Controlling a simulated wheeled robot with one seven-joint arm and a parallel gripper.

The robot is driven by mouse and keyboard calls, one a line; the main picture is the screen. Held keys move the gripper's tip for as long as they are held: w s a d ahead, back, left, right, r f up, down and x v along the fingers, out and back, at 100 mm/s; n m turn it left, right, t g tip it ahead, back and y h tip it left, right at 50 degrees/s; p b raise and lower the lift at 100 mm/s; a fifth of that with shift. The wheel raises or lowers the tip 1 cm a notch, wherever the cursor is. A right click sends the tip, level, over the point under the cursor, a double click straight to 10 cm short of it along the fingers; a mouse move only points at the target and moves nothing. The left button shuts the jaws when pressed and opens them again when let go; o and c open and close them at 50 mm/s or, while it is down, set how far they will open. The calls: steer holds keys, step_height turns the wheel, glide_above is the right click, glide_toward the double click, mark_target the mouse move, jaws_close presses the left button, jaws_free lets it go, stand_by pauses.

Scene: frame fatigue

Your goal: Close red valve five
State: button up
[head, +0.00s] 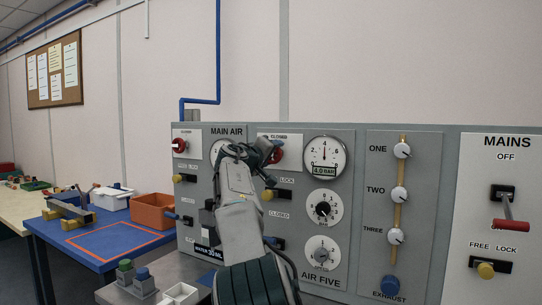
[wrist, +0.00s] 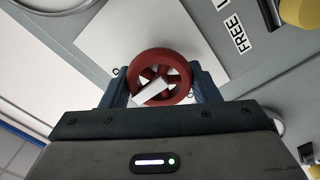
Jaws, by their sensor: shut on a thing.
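The red valve wheel (head: 278,154) is on the Air Five panel, under a label that appears to read "CLOSED". My gripper (head: 262,152) is at this wheel and hides part of it in the head view. In the wrist view the red wheel (wrist: 143,62) sits between the two blue-grey fingers (wrist: 160,85), and my gripper is shut on it. A pale bar shows across the wheel's opening, tilted. A second red wheel (head: 179,146) is on the Main Air panel to the left, apart from my gripper.
Below the wheel is a yellow lock knob (head: 267,194). A pressure gauge (head: 324,155) and two dials are to the right. The Mains panel has a red-handled lever (head: 511,224). An orange bin (head: 153,211) stands on the blue table at left.

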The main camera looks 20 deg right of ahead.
steer(key=shift+f, duration=0.1)
steer(key=o, duration=1)
steer(key=shift+d, duration=0.1)
steer(key=b+v, duration=0.5)
steer(key=v, duration=0.9)
steer(key=shift+d, duration=0.1)
